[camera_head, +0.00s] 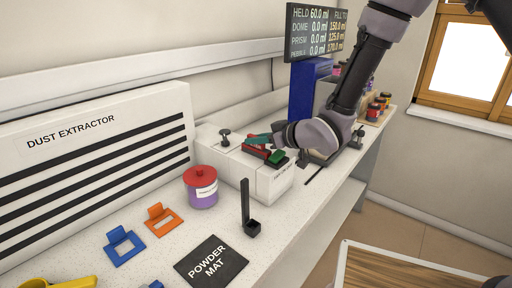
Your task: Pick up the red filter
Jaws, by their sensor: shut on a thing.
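The red filter (256,152) shows as a small red piece at the top of a white box (262,182) at the back of the bench. My gripper (267,149) reaches in from the right, with a green fingertip on each side of the red piece. It is shut on the red filter. The fingers hide part of the filter, and I cannot tell whether it still touches the box.
A purple jar with a red lid (201,187) and a black upright scoop (246,210) stand close in front. Blue (123,246) and orange (163,219) brackets and a powder mat (211,262) lie nearer. A dust extractor (95,145) lines the wall.

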